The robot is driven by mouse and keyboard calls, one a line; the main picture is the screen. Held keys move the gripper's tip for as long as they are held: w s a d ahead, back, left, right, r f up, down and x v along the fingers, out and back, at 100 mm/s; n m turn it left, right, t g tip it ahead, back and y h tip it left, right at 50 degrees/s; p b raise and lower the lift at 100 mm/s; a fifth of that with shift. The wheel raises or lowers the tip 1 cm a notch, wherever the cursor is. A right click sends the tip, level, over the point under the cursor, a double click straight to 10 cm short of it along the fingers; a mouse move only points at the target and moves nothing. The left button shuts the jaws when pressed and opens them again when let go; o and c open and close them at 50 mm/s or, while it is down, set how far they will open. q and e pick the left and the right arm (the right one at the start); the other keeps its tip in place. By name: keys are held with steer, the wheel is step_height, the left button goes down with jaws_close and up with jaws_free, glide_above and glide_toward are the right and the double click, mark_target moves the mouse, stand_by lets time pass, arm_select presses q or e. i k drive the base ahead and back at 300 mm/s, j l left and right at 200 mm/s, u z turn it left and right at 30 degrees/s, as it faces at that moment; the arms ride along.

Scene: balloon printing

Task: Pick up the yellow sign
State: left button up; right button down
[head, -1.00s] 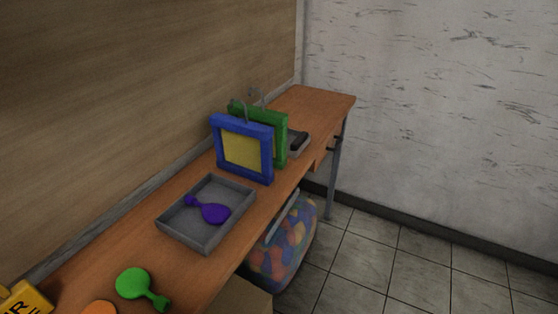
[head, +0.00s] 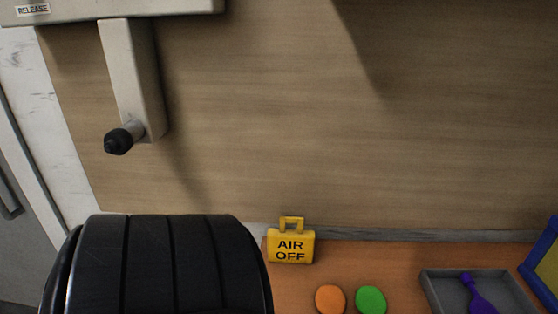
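The yellow sign (head: 290,246) reads "AIR OFF" and has a handle loop on top. It stands upright at the back left end of the wooden table, close to the wall, in the head view. A large black ribbed part, likely of my own arm, fills the lower left, just left of the sign and apart from it in the picture. Neither gripper's fingers show in the view.
A blue frame (head: 545,262) stands far right. A wall-mounted lever (head: 135,80) hangs upper left.

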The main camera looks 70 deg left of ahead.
mark_target(284, 245)
steer(key=j+u, duration=0.2)
steer(key=u, duration=1.9)
steer(key=l, duration=0.05)
